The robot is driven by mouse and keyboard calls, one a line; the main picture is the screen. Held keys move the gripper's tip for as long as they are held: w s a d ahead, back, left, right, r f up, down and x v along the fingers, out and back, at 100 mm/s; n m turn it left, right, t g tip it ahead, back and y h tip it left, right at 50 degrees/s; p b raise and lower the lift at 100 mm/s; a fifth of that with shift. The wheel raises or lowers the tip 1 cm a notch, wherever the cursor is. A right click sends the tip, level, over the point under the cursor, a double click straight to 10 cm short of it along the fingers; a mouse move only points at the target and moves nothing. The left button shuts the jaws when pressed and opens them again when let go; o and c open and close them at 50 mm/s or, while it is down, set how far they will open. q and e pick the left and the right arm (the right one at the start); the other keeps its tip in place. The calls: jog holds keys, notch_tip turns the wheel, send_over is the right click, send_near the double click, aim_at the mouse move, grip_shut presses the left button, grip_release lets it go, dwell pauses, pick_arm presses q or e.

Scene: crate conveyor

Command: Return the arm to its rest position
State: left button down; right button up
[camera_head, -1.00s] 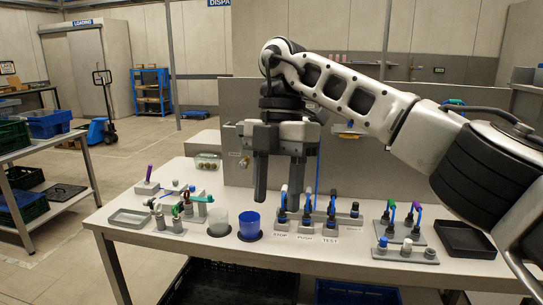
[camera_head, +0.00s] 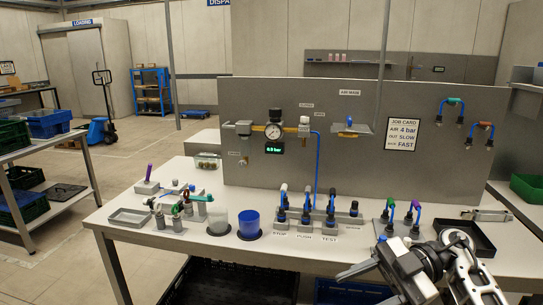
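My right arm reaches in at the lower right, folded low over the table's front edge. Its gripper (camera_head: 360,288) points left, with its two fingers spread apart and nothing seen between them. It is partly cut by the bottom of the picture. My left gripper is not in view. The white table (camera_head: 330,262) holds the bench items behind my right gripper.
A grey panel (camera_head: 240,95) with a gauge (camera_head: 273,131) and a job card (camera_head: 403,134) stands behind the table. A blue cup (camera_head: 250,224), a black tray (camera_head: 478,246) and several fittings stand on the table. A shelf with crates (camera_head: 48,124) is at left.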

jog(key=w+r+m+t+y, duration=0.1)
jog(key=w+r+t+y, duration=0.5)
jog(key=w+r+t, duration=0.25)
jog(key=w+d+r+m+t+h, duration=0.6)
jog(key=w+d+m+t, duration=0.3)
jog(key=t, duration=0.7)
jog(key=w+d+f+m+g+h, duration=0.2)
jog(key=w+d+f+m+h, duration=0.1)
jog(key=d+f+m+h, duration=0.5)
jog(key=w+d+f+m+g+h, duration=0.1)
jog(key=w+d+f+m+h, duration=0.3)
jog(key=h, duration=0.5)
jog(key=s+a+f+g+y, duration=0.1)
jog(key=s+a+f+g, duration=0.1)
jog(key=s+a+f, duration=0.55)
jog(key=s+a+f+g+y, duration=0.15)
jog(key=s+a+f, duration=0.25)
jog(key=s+f, duration=0.65)
jog(key=s+a+f+g+y, duration=0.1)
jog(key=s+a+f, duration=0.3)
jog(key=s, duration=0.6)
jog(key=s+a+f+g+y, duration=0.1)
jog(key=s+a+f, duration=0.4)
jog(key=s, duration=0.5)
jog(key=shift+s+f+m+g, duration=0.4)
jog(key=shift+f+g, duration=0.3)
jog(key=shift+a, duration=0.1)
